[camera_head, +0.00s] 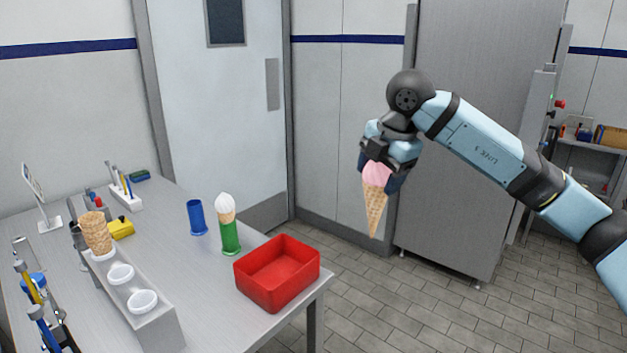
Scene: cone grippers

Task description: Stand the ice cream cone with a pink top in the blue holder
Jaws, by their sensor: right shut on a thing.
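The ice cream cone with a pink top (375,204) hangs point down in my right gripper (378,176), which is shut on its pink top. It is in the air to the right of the table, apart from everything else. The blue holder (197,218) is an upright blue cup standing on the table, left of the green holder. It looks empty, though its inside is mostly hidden. My left gripper is not in view.
A green holder (231,238) with a white-topped cone (225,207) stands beside the blue one. A red tray (277,272) sits at the table's right edge. A grey rack (160,320) with white cups and a stack of empty cones (96,232) stands at left.

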